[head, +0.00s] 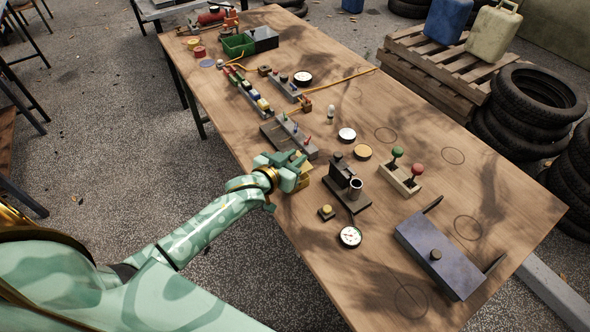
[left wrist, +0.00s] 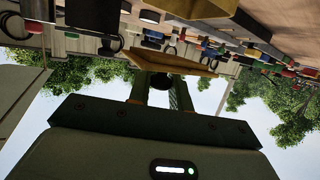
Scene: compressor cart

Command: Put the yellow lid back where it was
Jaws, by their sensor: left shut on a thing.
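My left gripper (head: 292,166) is over the table's near left edge, beside the dark block with a metal cylinder. It is shut on the yellow lid (left wrist: 172,62), which shows in the left wrist view as a tan-yellow slab just beyond the fingers. A dark round knob (left wrist: 158,80) sits between the two fingers. In the head view the lid (head: 303,183) is mostly hidden behind the gripper, with only yellow bits showing. I cannot tell whether it touches the table. My right gripper is not in view.
The dark block with cylinder (head: 347,187), a small yellow button (head: 326,211) and a round gauge (head: 350,237) stand close by. A purple-grey box (head: 440,256) lies at the right. Switch rails (head: 250,95) and a green bin (head: 238,45) stand farther back. Drawn circles mark bare wood.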

